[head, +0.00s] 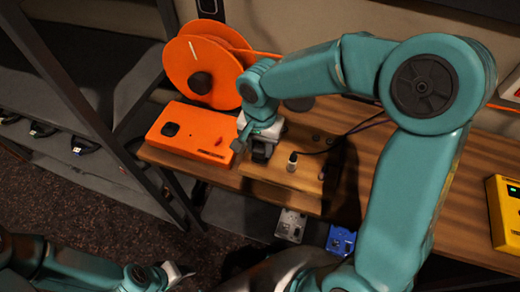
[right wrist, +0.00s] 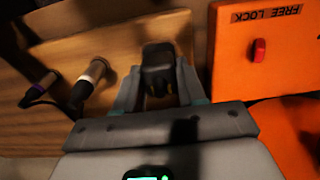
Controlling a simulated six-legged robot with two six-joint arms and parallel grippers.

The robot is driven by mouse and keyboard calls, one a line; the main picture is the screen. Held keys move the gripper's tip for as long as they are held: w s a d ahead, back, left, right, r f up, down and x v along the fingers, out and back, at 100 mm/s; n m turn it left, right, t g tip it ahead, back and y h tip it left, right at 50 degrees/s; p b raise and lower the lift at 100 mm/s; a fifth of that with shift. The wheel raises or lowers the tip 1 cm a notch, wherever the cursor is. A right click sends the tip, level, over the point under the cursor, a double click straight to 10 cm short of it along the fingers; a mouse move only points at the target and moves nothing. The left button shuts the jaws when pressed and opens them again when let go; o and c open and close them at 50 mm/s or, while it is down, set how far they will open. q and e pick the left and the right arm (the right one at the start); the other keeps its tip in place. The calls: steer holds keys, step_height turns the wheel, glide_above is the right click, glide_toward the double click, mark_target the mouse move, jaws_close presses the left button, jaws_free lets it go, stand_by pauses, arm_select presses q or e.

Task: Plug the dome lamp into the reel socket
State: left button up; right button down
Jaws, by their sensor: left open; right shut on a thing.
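My right gripper (head: 257,143) is shut on a black plug (head: 262,152) above the wooden desk, just right of the orange reel box. In the right wrist view the black plug (right wrist: 158,66) stands between the fingers of the right gripper (right wrist: 158,88). The reel box (head: 190,135) has a dark socket (head: 170,128) on its top, apart from the plug. In the right wrist view its orange panel (right wrist: 270,50) carries a red switch and lettering. My left gripper (head: 175,273) is open and empty, low at the left, off the desk. I cannot make out the dome lamp.
Orange reel discs (head: 205,70) stand behind the box. A black-and-white connector (head: 292,160) with a dark cable stands right of the plug. A yellow box (head: 505,210) is at the right edge. Blue and grey boxes (head: 341,240) sit below the desk front. A metal rack is at left.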

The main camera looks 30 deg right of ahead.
mark_target(261, 146)
steer(key=shift+r+p, duration=1.35)
steer(key=shift+r, duration=0.7)
